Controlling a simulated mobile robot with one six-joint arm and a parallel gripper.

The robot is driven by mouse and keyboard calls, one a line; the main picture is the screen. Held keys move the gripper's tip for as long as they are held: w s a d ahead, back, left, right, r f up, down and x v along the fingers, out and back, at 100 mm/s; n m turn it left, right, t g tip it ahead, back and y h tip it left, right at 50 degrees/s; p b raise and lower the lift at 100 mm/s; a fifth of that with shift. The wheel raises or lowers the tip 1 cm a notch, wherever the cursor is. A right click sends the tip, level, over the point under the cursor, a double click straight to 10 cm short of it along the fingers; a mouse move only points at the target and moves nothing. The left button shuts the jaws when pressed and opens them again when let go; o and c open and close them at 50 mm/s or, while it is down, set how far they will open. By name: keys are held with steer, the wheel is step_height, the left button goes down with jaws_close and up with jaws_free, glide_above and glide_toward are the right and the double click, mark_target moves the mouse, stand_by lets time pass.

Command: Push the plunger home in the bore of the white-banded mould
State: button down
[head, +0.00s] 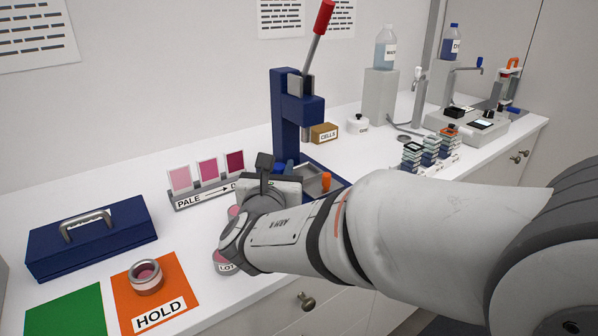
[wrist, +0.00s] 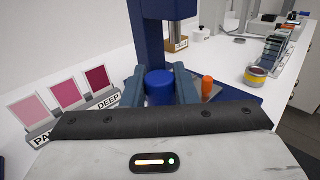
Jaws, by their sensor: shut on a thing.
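My gripper (wrist: 159,88) is shut on a blue round-topped cylinder (wrist: 160,80), which sits between its two fingers in the wrist view. It looks like the plunger, though only its top and upper side show. In the head view my gripper (head: 275,165) is in front of the blue lever press, and a bit of the blue cylinder (head: 280,168) shows there. What is below the cylinder is hidden by my gripper and wrist.
The blue press (head: 285,115) with its red-handled lever (head: 325,15) stands just behind. An orange-topped thing (head: 326,182) is close to the right. Colour cards (head: 208,168) stand left. A blue toolbox (head: 92,238) and an orange HOLD mat (head: 185,292) lie at the front left.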

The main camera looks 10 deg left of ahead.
steer(key=s+a+n+g+y+p, duration=0.2)
steer(key=s+a+n+y+p, duration=0.3)
steer(key=s+a+p, duration=0.9)
steer(key=s+a+y, duration=0.2)
steer(key=s+a, duration=0.3)
steer(key=s, duration=0.2)
steer(key=shift+a+r+g+p, duration=0.3)
steer(key=shift+a+p, duration=0.05)
steer(key=shift+p, duration=0.05)
step_height(320, 180, down, 6)
steer(key=b, duration=0.6)
steer(key=shift+r+b, duration=0.1)
steer(key=shift+b, duration=0.45)
stand_by(0.6)
stand_by(0.4)
steer(key=shift+f+b, duration=0.5)
